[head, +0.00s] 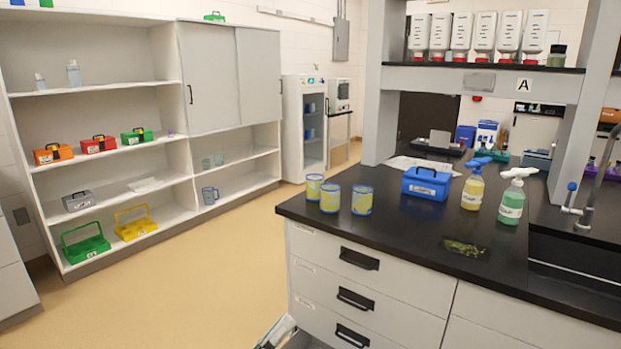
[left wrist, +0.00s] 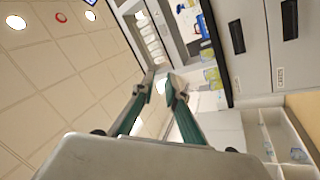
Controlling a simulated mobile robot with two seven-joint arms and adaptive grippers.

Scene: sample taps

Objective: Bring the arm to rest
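My left gripper (head: 279,333) shows at the bottom edge of the head view, low in front of the drawer fronts of the black-topped bench (head: 400,226). Most of it is cut off by the picture edge. In the left wrist view its two green-grey fingers (left wrist: 160,82) lean towards each other with a gap between the tips. Nothing is held between them. The bench, turned on its side, is beyond the fingers in that view. My right gripper is in neither view.
On the bench stand several yellow-and-blue cups (head: 330,198), a blue box (head: 426,184), a yellow bottle (head: 473,190) and a green bottle (head: 512,202). A shelf unit (head: 120,180) with coloured boxes stands at the left wall. The floor (head: 180,290) between is clear.

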